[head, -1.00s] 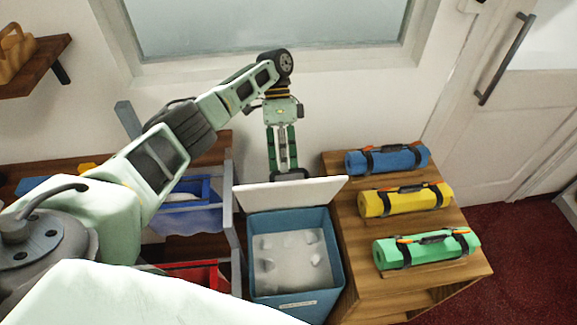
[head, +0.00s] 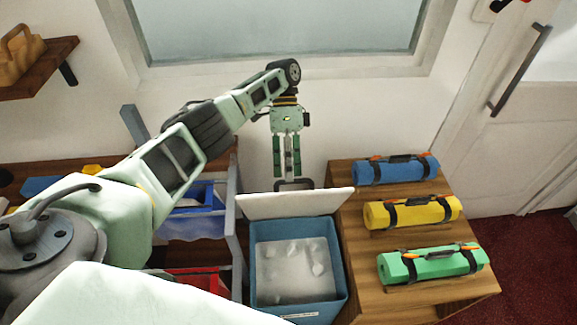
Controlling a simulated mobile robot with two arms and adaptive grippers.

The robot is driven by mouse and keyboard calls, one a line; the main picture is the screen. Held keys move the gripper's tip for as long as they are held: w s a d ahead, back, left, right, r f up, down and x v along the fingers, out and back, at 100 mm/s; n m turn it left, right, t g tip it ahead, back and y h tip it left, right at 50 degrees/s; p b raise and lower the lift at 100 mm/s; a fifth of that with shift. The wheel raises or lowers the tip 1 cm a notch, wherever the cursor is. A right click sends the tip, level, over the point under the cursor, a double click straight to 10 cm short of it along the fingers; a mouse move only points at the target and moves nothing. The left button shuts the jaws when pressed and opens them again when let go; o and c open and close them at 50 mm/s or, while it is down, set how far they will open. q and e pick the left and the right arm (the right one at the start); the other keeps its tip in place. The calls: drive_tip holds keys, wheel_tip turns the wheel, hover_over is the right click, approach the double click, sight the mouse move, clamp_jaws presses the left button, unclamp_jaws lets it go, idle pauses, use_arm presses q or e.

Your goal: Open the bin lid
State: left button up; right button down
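The bin (head: 252,272) is a blue box in the lower middle of the head view, with whitish lumpy contents. Its white lid (head: 295,203) is raised and stands tilted up along the bin's back edge, so the bin's mouth is uncovered. My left gripper (head: 294,184) hangs down from its arm just behind the lid's upper edge. The fingertips are partly hidden by the lid, and I cannot tell whether they touch it or how far apart they are. My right gripper is not in view.
To the right, a wooden stand (head: 345,238) holds a blue roll (head: 395,169), a yellow roll (head: 412,211) and a green roll (head: 432,263). To the left are a blue tray (head: 205,197) and a red tray (head: 200,280). A wall and window stand behind.

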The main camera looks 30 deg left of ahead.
use_arm(q)
drive_tip(key=shift+w+a+f, duration=0.1)
drive_tip(key=shift+a+f, duration=0.1)
drive_tip(key=shift+f, duration=0.25)
drive_tip(key=shift+r, duration=0.15)
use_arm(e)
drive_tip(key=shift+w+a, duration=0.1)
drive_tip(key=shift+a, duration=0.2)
use_arm(q)
wheel_tip(320, 180, up, 11)
drive_tip(key=shift+d+f, duration=0.1)
drive_tip(key=shift+f, duration=0.1)
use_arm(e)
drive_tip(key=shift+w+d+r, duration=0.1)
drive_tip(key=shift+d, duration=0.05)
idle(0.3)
